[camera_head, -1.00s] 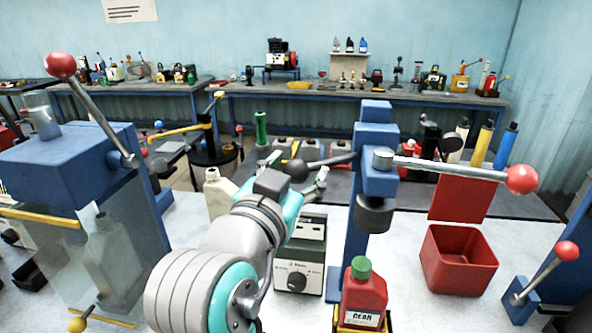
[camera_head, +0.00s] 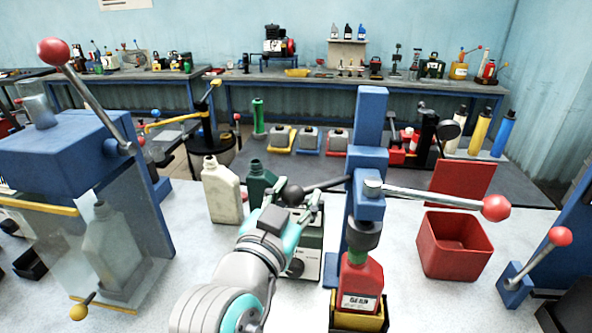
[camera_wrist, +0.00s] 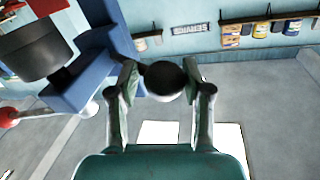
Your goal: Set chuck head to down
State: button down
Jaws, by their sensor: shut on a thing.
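The blue chuck head (camera_head: 368,195) sits on a blue column (camera_head: 370,120), with a dark round chuck (camera_head: 363,235) below it. The chuck is down at the top of a red bottle (camera_head: 360,290), and the bottle's green cap is mostly hidden. A dark lever with a black ball knob (camera_head: 294,195) reaches left from the head. My gripper (camera_head: 300,205) is shut on this knob. The wrist view shows the knob (camera_wrist: 163,78) between the fingertips of my gripper (camera_wrist: 160,85), with the dark chuck (camera_wrist: 35,50) at upper left.
A metal lever with a red ball (camera_head: 495,207) sticks out right of the head. A red bin (camera_head: 455,255) stands right of the column. A cream bottle (camera_head: 222,190) and a dark green bottle (camera_head: 258,180) stand behind my gripper. A blue machine (camera_head: 65,150) stands at left.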

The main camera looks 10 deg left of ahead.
jog(key=f, duration=0.3)
jog(key=shift+a+f, duration=0.25)
jog(key=shift+a, duration=0.1)
jog(key=c, duration=0.7)
grip_release()
jog(key=shift+w, duration=0.15)
jog(key=v, duration=1.2)
jog(key=shift+d, duration=0.15)
